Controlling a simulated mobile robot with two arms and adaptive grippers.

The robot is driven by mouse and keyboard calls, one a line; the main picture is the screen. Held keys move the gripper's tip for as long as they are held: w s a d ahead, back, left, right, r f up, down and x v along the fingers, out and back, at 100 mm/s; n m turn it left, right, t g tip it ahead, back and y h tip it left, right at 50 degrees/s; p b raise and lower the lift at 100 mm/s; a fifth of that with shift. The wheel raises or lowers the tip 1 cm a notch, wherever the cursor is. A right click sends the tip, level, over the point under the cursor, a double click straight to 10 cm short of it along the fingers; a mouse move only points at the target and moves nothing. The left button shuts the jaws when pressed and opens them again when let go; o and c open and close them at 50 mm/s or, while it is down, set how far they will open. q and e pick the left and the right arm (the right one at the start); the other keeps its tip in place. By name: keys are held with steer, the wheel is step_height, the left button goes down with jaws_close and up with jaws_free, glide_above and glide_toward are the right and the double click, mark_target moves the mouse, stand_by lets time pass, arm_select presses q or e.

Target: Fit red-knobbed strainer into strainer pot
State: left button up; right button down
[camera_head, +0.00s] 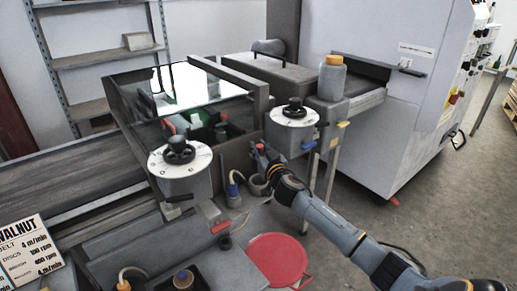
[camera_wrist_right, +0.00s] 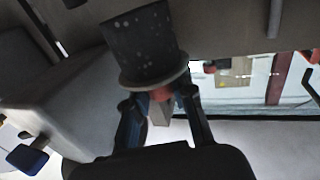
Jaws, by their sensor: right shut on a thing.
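In the right wrist view, the strainer (camera_wrist_right: 142,45) is a dark, speckled cup with a pale rim. Its red knob (camera_wrist_right: 184,92) sits between the fingers of my right gripper (camera_wrist_right: 160,100), which is shut on it. In the head view my right gripper (camera_head: 261,152) is beside the dark machine wall, between the two white dials. A grey round cup (camera_head: 258,187), apparently the strainer pot, stands below the gripper, partly covered by my arm. The strainer's body cannot be made out clearly in the head view. My left gripper is not in view.
A handwheel dial (camera_head: 160,163) and a second dial (camera_head: 292,117) flank the gripper. A grey fitting with a cable (camera_head: 233,194) stands left of the pot. A red lid (camera_head: 278,260) lies in front. An orange-capped jar (camera_head: 332,82) stands at the right.

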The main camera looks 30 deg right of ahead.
steer(key=shift+f+b, duration=2.25)
steer(key=shift+f, duration=0.25)
steer(key=shift+f, duration=0.4)
steer(key=shift+f+b, duration=0.15)
steer(key=shift+b, duration=0.2)
steer(key=shift+f, duration=0.3)
steer(key=shift+f+b, duration=0.35)
steer(key=shift+b, duration=0.2)
steer(key=shift+f+b, duration=0.95)
steer(key=shift+f, duration=0.15)
steer(key=shift+f+b, duration=0.35)
steer(key=shift+f, duration=0.1)
